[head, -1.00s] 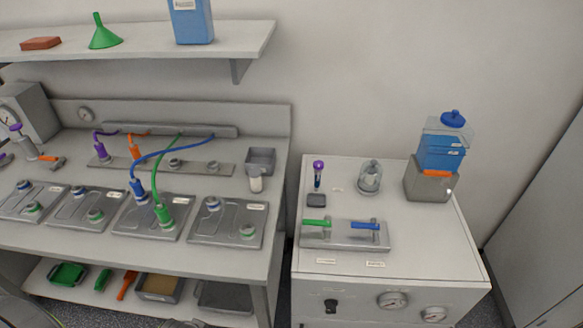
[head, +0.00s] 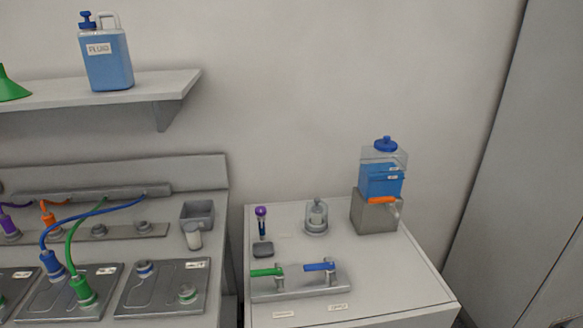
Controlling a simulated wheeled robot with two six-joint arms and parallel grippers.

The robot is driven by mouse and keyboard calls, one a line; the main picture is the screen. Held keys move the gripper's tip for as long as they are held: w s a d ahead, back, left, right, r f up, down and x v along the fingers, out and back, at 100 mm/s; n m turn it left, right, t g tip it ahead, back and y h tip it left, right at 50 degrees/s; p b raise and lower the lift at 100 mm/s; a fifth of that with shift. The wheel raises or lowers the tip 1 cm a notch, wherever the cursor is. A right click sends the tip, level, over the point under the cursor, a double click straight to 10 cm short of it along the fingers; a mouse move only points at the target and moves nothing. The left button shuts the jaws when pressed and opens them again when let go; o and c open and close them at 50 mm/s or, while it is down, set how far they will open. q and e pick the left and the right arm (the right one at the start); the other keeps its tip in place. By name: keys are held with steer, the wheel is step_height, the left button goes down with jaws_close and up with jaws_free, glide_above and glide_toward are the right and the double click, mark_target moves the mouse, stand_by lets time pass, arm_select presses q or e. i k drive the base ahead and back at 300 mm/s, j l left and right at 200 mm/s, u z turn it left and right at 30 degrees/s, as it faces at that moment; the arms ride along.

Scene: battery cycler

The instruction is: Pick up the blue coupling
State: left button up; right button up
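The blue coupling (head: 53,265) stands upright at the left of the head view, on a grey plate (head: 72,297) on the workbench. A blue hose (head: 92,214) runs from its top up to the grey manifold bar at the back of the bench. A green coupling (head: 82,289) with a green hose stands close to its right on the same plate. Neither of my grippers is in view.
A second grey plate (head: 162,290) with blue-ringed and green-ringed ports lies to the right. A grey cup and a small jar (head: 193,236) stand behind it. A shelf (head: 150,94) with a fluid jug (head: 106,58) overhangs the bench. A white cabinet (head: 400,277) stands right.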

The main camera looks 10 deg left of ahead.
mark_target(49, 257)
steer(key=u, duration=1.8)
steer(key=j, duration=0.1)
steer(key=i+z, duration=0.05)
